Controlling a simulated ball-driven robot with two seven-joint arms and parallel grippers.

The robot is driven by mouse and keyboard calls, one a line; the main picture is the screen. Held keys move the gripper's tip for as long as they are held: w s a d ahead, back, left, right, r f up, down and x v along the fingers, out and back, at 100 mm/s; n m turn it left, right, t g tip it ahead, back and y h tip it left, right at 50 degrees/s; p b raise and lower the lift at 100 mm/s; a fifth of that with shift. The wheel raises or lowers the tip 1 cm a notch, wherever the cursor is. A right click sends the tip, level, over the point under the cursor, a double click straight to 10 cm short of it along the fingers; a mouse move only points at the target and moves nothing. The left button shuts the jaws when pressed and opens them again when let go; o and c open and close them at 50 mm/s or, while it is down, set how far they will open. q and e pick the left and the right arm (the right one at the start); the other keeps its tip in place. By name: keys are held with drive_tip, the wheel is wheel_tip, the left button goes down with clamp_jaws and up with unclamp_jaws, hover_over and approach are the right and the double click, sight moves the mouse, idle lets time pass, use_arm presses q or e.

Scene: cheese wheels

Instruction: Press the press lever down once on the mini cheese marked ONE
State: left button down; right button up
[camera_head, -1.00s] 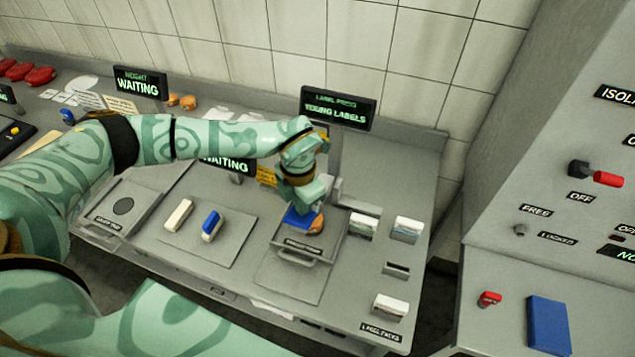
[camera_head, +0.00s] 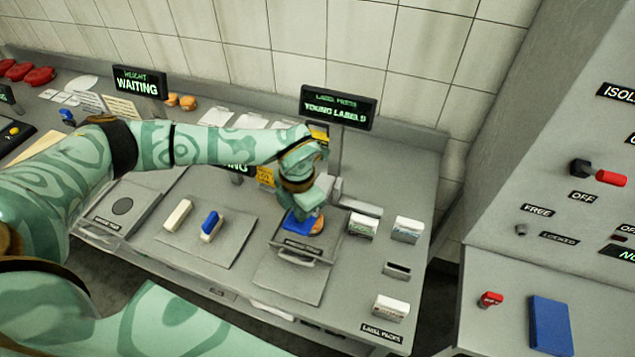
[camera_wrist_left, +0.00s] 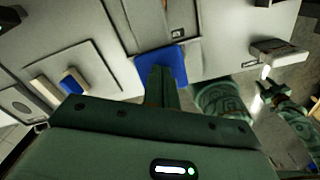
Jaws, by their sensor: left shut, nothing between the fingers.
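The label press (camera_head: 290,272) is a grey station with a front handle, under a screen (camera_head: 338,108) reading "LABEL PRESS" and "YOUNG LABELS". My left gripper (camera_head: 303,207) is shut and empty, pointing down over the press. A blue part (camera_head: 296,224) lies right under its fingertips and also shows in the left wrist view (camera_wrist_left: 165,63); it may be the press lever's pad. An orange rounded thing (camera_head: 317,227) beside it may be the mini cheese; no marking is readable.
A white block (camera_head: 178,215) and a blue-and-white block (camera_head: 211,226) lie on a plate to the left. White label packs (camera_head: 390,307) stand to the right. A switch panel and a blue pad (camera_head: 550,325) are at far right. A wall stands behind the bench.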

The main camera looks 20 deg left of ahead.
sight(298, 223)
use_arm(q)
drive_tip(key=shift+s+f, duration=0.25)
drive_tip(key=shift+f, duration=0.5)
drive_tip(key=shift+s+f+b, duration=0.2)
drive_tip(key=shift+f+b, duration=0.15)
drive_tip(key=shift+f, duration=0.15)
drive_tip(key=shift+s+f+b, duration=0.2)
drive_tip(key=shift+f+b, duration=0.15)
drive_tip(key=shift+f, duration=0.1)
drive_tip(key=shift+s+f+b, duration=0.1)
drive_tip(key=shift+f+b, duration=0.25)
drive_tip(key=shift+f, duration=0.25)
idle(1.0)
drive_tip(key=shift+s+f, duration=0.1)
idle(0.5)
drive_tip(key=shift+p, duration=0.45)
idle(0.6)
idle(0.6)
drive_tip(key=w+r+p, duration=0.5)
drive_tip(key=r+p, duration=0.2)
drive_tip(key=r, duration=0.5)
drive_tip(key=shift+w+r, duration=0.15)
drive_tip(key=shift+r, duration=0.1)
idle(0.6)
drive_tip(key=shift+p, duration=0.3)
